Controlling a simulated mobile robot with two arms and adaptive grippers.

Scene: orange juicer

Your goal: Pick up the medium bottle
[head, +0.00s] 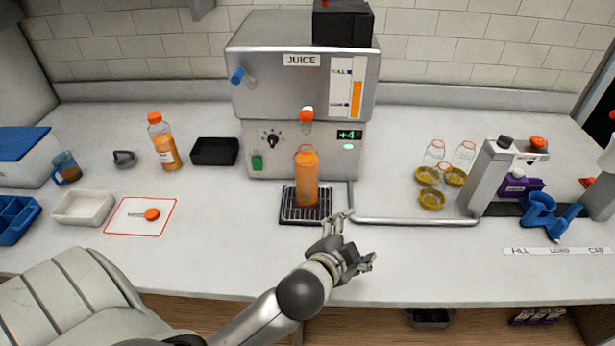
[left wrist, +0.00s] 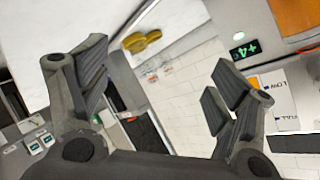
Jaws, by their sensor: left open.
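An orange-filled bottle (head: 306,178) stands upright on the black drip grate (head: 306,205) under the juicer's (head: 302,85) spout. It has no visible cap. Another orange-filled bottle (head: 164,143), with an orange cap, stands on the counter to the left. No label shows which is the medium one. My left gripper (head: 355,240) is open and empty, in front and to the right of the grate, apart from the bottle. Its spread fingers (left wrist: 160,90) also show in the left wrist view, with nothing between them. My right gripper is not in view.
A metal rail (head: 415,220) runs right from the juicer. A black bin (head: 215,151) and white tray (head: 84,207) stand at left. The counter's front middle is mostly clear.

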